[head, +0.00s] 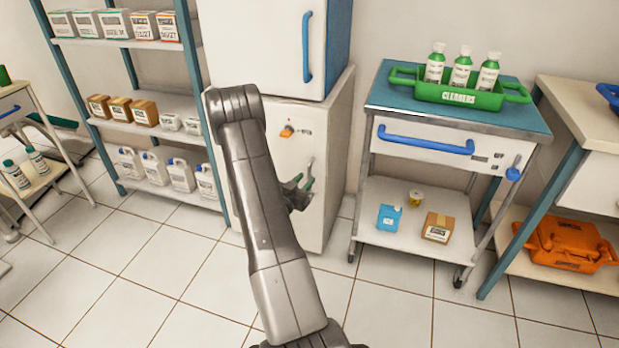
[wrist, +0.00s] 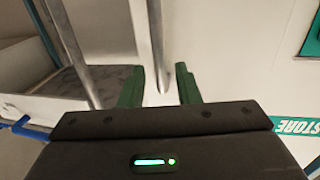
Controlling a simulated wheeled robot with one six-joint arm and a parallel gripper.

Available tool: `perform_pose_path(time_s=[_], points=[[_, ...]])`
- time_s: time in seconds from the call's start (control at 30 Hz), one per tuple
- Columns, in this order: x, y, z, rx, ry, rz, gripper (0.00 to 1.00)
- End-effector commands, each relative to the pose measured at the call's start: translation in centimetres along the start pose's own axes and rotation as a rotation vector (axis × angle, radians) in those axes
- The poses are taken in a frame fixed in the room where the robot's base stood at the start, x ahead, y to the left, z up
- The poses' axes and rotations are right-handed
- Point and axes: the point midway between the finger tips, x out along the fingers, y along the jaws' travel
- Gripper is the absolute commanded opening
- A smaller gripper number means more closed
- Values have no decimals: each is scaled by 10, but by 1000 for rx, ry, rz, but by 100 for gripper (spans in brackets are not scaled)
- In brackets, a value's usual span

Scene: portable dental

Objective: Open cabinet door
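The white lower cabinet (head: 325,125) stands against the back wall with its door shut. It has an orange knob (head: 287,132) and a slim grey upright handle (head: 310,165). Above it is a white upper cabinet door (head: 255,45) with a blue vertical handle (head: 307,48), also shut. My gripper (head: 302,188) is at the lower cabinet's front, beside the grey handle and partly hidden by my arm. In the wrist view its two green fingers (wrist: 159,88) are apart. A grey metal bar (wrist: 145,45) shows between them; I cannot tell whether they touch it.
A wheeled cart (head: 452,115) with a green tray of bottles (head: 470,95) stands right of the cabinet. A shelf rack (head: 165,128) with boxes and jugs is close on the left. An orange case (head: 567,245) sits under the right table. The tiled floor in front is clear.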

Motion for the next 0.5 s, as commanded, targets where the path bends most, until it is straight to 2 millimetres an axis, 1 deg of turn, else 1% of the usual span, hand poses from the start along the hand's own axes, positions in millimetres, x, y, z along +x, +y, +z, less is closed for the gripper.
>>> perform_pose_path(time_s=[0.03, 0.1, 0.2, 0.33, 0.5], points=[[9, 1, 1, 2, 2, 2, 30], [20, 1, 1, 1, 1, 2, 30], [30, 0, 1, 1, 1, 1, 30], [37, 0, 0, 0, 0, -1, 30], [39, 0, 0, -1, 0, -1, 30]])
